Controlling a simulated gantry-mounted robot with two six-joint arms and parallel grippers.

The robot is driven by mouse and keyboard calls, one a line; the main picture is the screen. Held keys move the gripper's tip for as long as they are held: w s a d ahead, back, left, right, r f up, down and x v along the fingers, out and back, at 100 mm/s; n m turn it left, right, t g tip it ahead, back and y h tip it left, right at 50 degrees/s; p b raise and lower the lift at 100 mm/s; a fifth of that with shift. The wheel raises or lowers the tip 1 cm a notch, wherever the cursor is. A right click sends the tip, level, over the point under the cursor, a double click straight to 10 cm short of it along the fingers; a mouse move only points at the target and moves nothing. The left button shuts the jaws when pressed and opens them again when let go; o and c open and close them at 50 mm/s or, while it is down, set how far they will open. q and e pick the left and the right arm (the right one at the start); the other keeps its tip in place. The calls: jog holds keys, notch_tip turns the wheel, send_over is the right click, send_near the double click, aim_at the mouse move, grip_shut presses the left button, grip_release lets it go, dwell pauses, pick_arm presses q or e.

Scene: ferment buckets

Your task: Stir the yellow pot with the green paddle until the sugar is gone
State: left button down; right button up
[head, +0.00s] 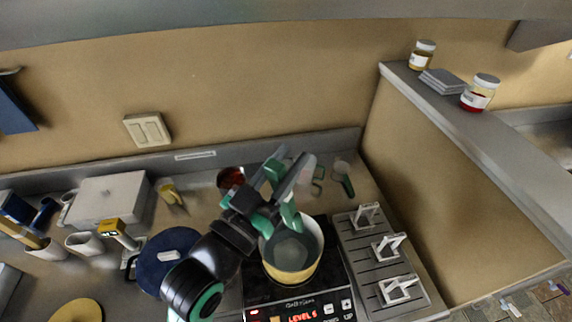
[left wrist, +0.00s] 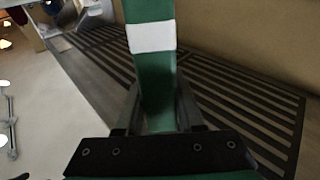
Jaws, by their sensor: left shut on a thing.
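The yellow pot (head: 291,277) stands on the black cooktop, with pale grey contents inside. No separate sugar grains can be made out at this size. My left gripper (head: 284,178) is above the pot, shut on the green paddle (head: 290,216). The paddle reaches down over the pot's opening; whether its tip touches the contents is hard to tell. In the left wrist view the green paddle (left wrist: 151,80), with a white band, runs between the fingers. My right gripper is not in view.
The cooktop (head: 299,304) shows a red "LEVEL 5" display. A slotted grey rack (head: 366,262) with white holders is close on the pot's right. A dark blue round lid-like disc (head: 154,270) lies to the left.

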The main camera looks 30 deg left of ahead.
aim_at(284, 215)
pick_arm(q)
jog(key=shift+f, duration=0.1)
jog(key=shift+s+a+f, duration=0.15)
jog(key=shift+s+f, duration=0.2)
jog(key=shift+f, duration=0.15)
jog(key=f, duration=0.1)
jog(key=s+f, duration=0.1)
jog(key=f+b, duration=0.1)
jog(key=f, duration=0.1)
jog(key=shift+s+a, duration=0.2)
jog(key=shift+a, duration=0.05)
jog(key=f+b, duration=0.2)
jog(key=f, duration=0.1)
jog(key=w+f+b, duration=0.1)
jog(key=f+b, duration=0.2)
jog(key=w+f+b, duration=0.1)
jog(key=f+b, duration=0.2)
jog(key=shift+d+f, duration=0.35)
jog(key=shift+d, duration=0.05)
